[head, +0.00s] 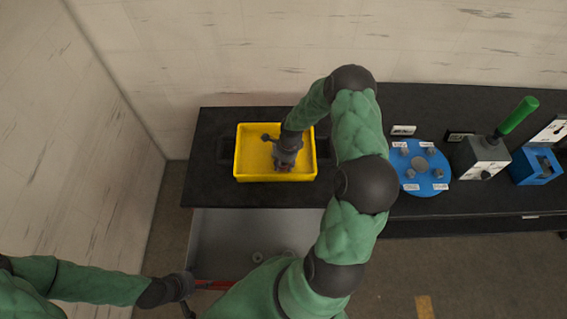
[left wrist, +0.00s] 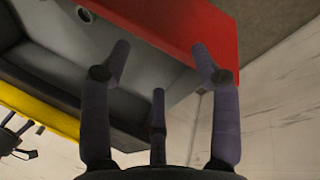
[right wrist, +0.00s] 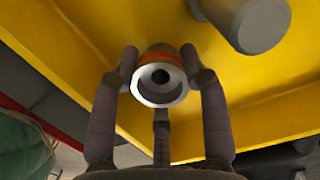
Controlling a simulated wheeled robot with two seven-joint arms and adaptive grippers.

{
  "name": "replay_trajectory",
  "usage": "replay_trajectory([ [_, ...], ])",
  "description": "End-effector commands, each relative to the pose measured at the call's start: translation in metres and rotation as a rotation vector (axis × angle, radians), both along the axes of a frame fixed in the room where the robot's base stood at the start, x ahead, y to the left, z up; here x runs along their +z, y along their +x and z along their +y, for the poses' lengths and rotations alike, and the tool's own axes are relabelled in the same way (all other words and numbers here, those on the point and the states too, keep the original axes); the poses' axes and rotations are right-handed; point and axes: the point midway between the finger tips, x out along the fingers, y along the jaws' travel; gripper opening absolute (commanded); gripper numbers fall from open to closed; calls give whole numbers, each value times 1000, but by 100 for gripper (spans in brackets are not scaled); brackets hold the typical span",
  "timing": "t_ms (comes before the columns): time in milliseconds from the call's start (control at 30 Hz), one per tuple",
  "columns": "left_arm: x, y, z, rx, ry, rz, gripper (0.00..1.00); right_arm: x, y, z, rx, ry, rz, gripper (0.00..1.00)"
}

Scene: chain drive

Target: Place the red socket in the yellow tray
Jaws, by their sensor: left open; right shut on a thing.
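The red socket (right wrist: 160,62), a grey cylinder with a red-orange band and a round bore, is between the fingers of my right gripper (right wrist: 160,72), which is shut on it. In the head view my right gripper (head: 284,165) is over the yellow tray (head: 242,172), inside its rim outline; the socket is hard to make out there. The tray also fills much of the right wrist view (right wrist: 110,30). A larger grey cylinder (right wrist: 248,22) is in the tray. My left gripper (head: 188,297) is open and empty by a red edge (left wrist: 185,25).
A grey surface (head: 220,235) with small round parts (head: 257,257) lies in front of the black table (head: 205,190). To the right stand a blue disc (head: 421,180) with several grey pieces, a green-handled grey device (head: 481,160) and a blue block (head: 536,166).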

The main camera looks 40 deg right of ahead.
Motion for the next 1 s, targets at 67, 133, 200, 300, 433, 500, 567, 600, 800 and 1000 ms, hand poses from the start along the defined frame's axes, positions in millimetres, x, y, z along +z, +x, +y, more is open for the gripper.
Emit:
replay_trajectory([
  [67,0,0,0,0,0,0,62,0,1,-1,0,-1,-2,7],
  [133,0,0,0,0,0,0,62,0,1,-1,0,-1,-2,7],
  [200,0,0,0,0,0,0,62,0,1,0,0,-1,-2,7],
  [300,-2,0,0,0,0,0,62,-1,1,0,0,-1,-2,7],
  [433,-4,0,0,0,0,0,62,-3,0,0,1,-1,-1,56],
  [500,-3,0,0,0,0,0,62,-3,0,0,1,-1,-1,69],
  [567,-3,0,0,0,0,0,62,-2,0,0,1,-1,-1,69],
  [600,-3,0,0,0,0,0,62,-2,0,0,1,-1,-1,69],
  [800,-3,0,0,0,0,0,62,-2,0,0,1,-1,-1,69],
  [1000,1,0,0,0,0,0,62,9,0,-2,0,-3,-3,69],
])
